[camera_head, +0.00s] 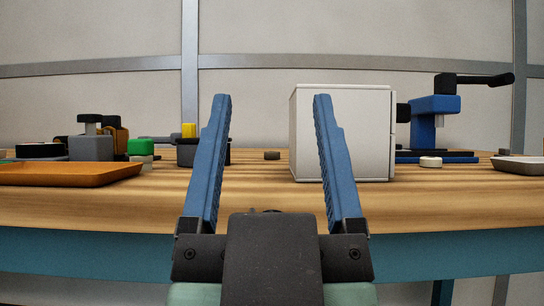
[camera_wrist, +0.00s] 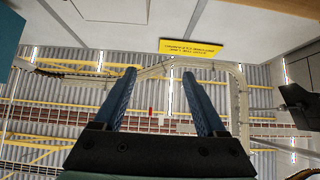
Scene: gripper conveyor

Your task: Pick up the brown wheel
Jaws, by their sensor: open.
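A small, low, dark brownish disc (camera_head: 272,155) lies flat on the wooden table in the head view, between the fingers of my gripper in the picture and farther back. It looks like the brown wheel, though it is too small to be sure. My gripper (camera_head: 272,98) is open and empty, its two blue fingers wide apart and raised in front of the table. In the wrist view my gripper (camera_wrist: 160,72) has only the ceiling and wall structure beyond its fingers. The wheel does not show there.
A white box (camera_head: 340,135) stands just right of the disc. A blue press (camera_head: 434,120) and white disc (camera_head: 431,162) are farther right. An orange tray (camera_head: 65,175), a green-topped piece (camera_head: 141,147) and a dark bin (camera_head: 188,152) are left. The wooden table (camera_head: 265,205) is bare in front.

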